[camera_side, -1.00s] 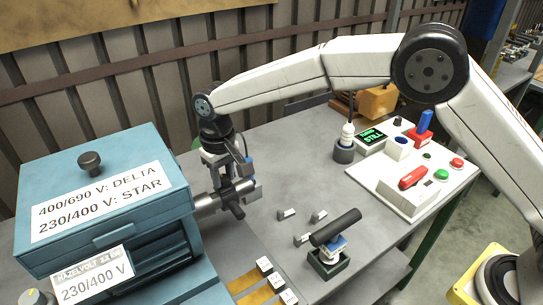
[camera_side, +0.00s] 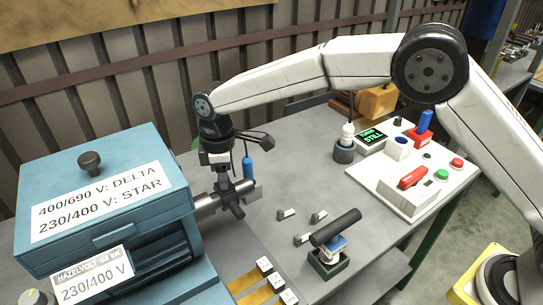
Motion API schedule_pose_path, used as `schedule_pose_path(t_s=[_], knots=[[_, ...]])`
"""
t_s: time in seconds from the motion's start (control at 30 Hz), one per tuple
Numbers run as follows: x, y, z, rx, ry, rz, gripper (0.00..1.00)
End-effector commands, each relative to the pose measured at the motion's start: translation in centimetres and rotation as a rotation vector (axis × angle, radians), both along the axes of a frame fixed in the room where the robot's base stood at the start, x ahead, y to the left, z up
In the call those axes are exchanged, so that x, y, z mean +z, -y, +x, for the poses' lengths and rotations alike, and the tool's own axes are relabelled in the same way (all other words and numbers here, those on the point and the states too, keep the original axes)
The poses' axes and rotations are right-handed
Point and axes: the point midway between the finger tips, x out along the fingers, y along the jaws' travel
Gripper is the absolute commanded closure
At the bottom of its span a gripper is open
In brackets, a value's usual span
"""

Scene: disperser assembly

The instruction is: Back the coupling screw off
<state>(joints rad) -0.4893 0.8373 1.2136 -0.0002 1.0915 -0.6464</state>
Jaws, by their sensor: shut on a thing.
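The coupling (camera_side: 232,196) is a dark grey, cross-shaped piece on the end of the steel shaft (camera_side: 205,204) that comes out of the blue motor housing (camera_side: 110,195). My gripper (camera_side: 222,177) points straight down just above the coupling. It is shut on a small upright part at the coupling's top, taken to be the coupling screw. The jaws and the wrist hide the screw, so its height in the coupling cannot be told.
A blue-handled item (camera_side: 248,167) stands just right of my gripper. Several small grey blocks (camera_side: 287,214) lie on the table (camera_side: 290,165). A black-handled tool (camera_side: 336,227) rests in a green holder (camera_side: 328,264). A white control panel (camera_side: 455,173) is at the right.

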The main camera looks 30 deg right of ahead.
Motion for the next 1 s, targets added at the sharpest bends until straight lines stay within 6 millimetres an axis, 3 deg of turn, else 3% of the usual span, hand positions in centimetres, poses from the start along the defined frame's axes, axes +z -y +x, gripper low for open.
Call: schedule_pose_path(t_s=[0.4,0.93,0.97,1.0], knots=[[0.13,-0.07,0.09,0.232,0.004,0.002,1.00],[0.14,-0.10,0.08,0.261,0.004,0.002,1.00],[0.14,-0.10,0.08,0.261,0.004,0.002,0.54],[0.14,-0.09,0.07,0.261,0.004,0.002,0.42]])
